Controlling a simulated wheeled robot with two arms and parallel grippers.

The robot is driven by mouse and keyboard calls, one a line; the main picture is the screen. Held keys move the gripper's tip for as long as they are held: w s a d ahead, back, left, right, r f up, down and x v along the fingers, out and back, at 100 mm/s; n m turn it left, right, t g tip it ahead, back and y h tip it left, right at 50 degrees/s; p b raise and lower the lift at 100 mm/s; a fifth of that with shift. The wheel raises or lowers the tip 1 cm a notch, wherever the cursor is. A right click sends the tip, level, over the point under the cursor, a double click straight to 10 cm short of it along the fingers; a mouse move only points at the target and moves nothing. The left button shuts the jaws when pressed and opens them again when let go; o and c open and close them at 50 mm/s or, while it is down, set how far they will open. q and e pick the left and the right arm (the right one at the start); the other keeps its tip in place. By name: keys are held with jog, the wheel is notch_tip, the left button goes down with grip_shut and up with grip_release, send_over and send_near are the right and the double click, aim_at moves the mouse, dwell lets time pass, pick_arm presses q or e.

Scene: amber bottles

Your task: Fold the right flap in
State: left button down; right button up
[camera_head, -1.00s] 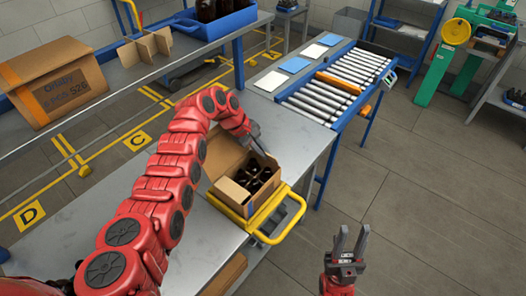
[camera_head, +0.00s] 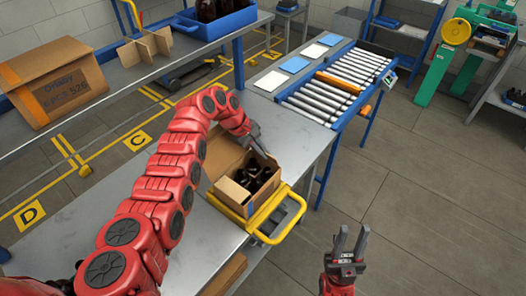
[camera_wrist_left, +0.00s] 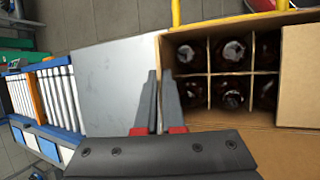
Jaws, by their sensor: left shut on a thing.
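The open cardboard box (camera_head: 232,192) stands on a yellow-framed trolley or tray at the bench edge. Its dark amber bottles (camera_wrist_left: 232,52) sit in divided cells. My left gripper (camera_head: 262,148) is at the box's far edge. In the left wrist view its fingers (camera_wrist_left: 160,78) are almost together, lined up with a thin cardboard edge that looks like a flap seen edge-on; the grip itself is partly hidden. Other flaps stand open, one on the right (camera_wrist_left: 302,75) and one at the bottom (camera_wrist_left: 285,150) of that view. My right gripper (camera_head: 348,243) is open and empty, away from the box.
A yellow handle (camera_head: 290,222) juts out on the box's right. A roller conveyor (camera_head: 335,88) with blue and white pads beside it lies beyond. A shelf at the left holds another carton (camera_head: 60,85), a cardboard divider (camera_head: 146,47) and a blue crate (camera_head: 215,25).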

dwell(0.3)
pick_arm(q)
jog(key=shift+s+a+t+h+p, duration=0.1)
jog(key=shift+s+t+h+p, duration=0.15)
jog(key=shift+p, duration=0.4)
jog(key=shift+f, duration=0.1)
jog(key=shift+s+a+f+m+t+h, duration=0.2)
jog(key=shift+f+m+t+h, duration=0.1)
jog(key=shift+t+h, duration=0.3)
jog(key=shift+r, duration=0.15)
jog(key=c, duration=1)
grip_release()
